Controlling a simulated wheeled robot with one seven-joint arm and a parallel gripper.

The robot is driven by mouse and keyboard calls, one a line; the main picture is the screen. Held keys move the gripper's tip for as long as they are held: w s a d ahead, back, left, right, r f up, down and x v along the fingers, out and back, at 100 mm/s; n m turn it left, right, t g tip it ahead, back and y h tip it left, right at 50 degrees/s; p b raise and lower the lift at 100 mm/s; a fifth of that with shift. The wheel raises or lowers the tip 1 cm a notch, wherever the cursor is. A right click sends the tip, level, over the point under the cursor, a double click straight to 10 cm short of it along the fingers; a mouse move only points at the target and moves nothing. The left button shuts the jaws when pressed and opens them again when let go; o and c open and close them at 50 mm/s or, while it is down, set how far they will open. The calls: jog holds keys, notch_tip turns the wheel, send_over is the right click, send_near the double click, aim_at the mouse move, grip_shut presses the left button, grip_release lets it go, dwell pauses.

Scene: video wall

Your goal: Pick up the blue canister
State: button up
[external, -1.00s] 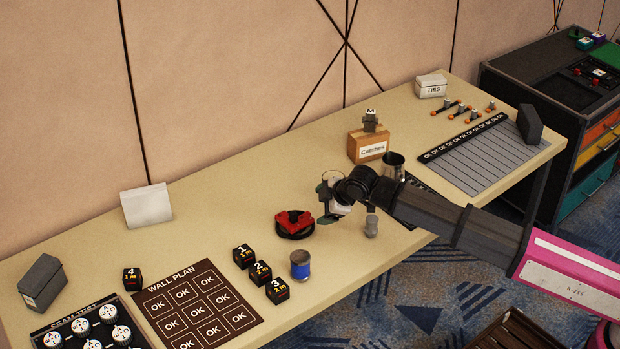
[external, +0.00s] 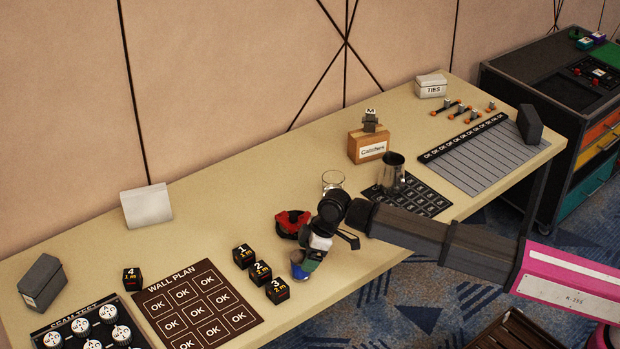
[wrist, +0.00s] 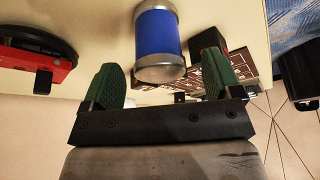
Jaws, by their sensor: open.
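The blue canister (external: 298,267) stands on the table near its front edge, partly hidden by my gripper in the external view. In the wrist view the canister (wrist: 160,38) is blue with grey metal ends and lies ahead of the fingers, roughly midway between them. My gripper (wrist: 162,82) is open, with one green finger pad to each side of the canister's line. It holds nothing. In the external view my gripper (external: 312,260) is right by the canister, and I cannot tell whether it touches it.
A red object on a dark round base (external: 290,224) stands just behind my gripper. Numbered black cubes (external: 260,272) stand close to the left of the canister, beside the wall plan board (external: 197,307). A glass (external: 333,180) and a metal cup (external: 391,172) stand farther right.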

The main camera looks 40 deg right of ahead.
jog(key=shift+w+x, duration=0.2)
jog(key=shift+x, duration=2.15)
jog(key=shift+a+r, duration=0.1)
jog(key=c, duration=1)
jog(key=shift+r, duration=0.15)
